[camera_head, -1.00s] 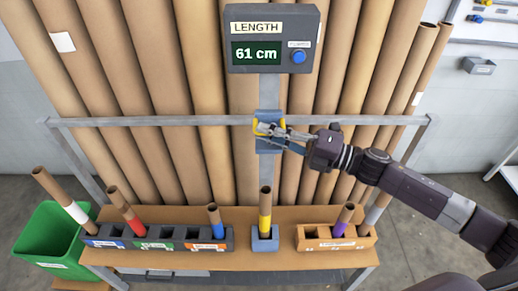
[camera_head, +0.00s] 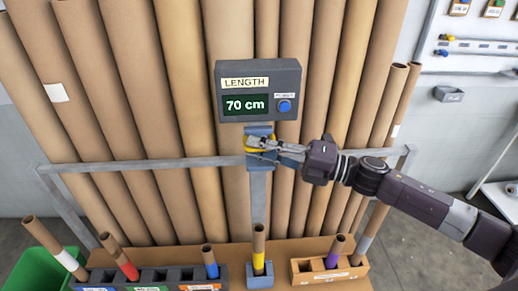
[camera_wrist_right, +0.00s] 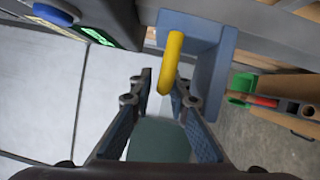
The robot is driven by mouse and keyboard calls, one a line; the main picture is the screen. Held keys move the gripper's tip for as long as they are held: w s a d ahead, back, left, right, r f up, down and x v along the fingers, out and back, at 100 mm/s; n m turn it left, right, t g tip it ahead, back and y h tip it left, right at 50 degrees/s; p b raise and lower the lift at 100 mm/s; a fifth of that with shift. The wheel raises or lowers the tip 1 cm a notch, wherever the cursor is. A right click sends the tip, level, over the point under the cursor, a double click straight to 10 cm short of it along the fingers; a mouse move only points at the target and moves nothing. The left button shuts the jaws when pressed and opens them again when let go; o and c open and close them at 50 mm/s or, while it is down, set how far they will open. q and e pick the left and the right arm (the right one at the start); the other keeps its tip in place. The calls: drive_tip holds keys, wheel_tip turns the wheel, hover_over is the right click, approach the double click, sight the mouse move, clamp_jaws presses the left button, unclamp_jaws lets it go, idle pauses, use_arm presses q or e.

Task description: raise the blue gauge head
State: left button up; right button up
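The blue gauge head (camera_head: 258,166) is on the grey upright post, a little below the length display box (camera_head: 289,73), which reads 70 cm. It carries a yellow handle (camera_wrist_right: 173,60), which also shows in the head view (camera_head: 249,147). My right gripper (camera_head: 262,148) is at the handle. My left gripper is not in view.
A yellow-banded tube (camera_head: 258,250) stands in a blue holder (camera_head: 258,282) below the post. A grey rack (camera_head: 175,276) and a wooden rack (camera_head: 308,271) hold more tubes on either side. A green bin (camera_head: 30,272) is at lower left. Large brown rolls stand behind the rail.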

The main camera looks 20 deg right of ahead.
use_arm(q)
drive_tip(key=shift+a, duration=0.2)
use_arm(e)
drive_tip(key=shift+r, duration=0.2)
drive_tip(key=shift+s+d+f, duration=0.2)
drive_tip(key=shift+d, duration=0.1)
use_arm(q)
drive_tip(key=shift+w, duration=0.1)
use_arm(e)
drive_tip(key=v, duration=1.1)
drive_tip(key=shift+s+d, duration=0.1)
drive_tip(key=shift+d, duration=0.05)
idle(0.4)
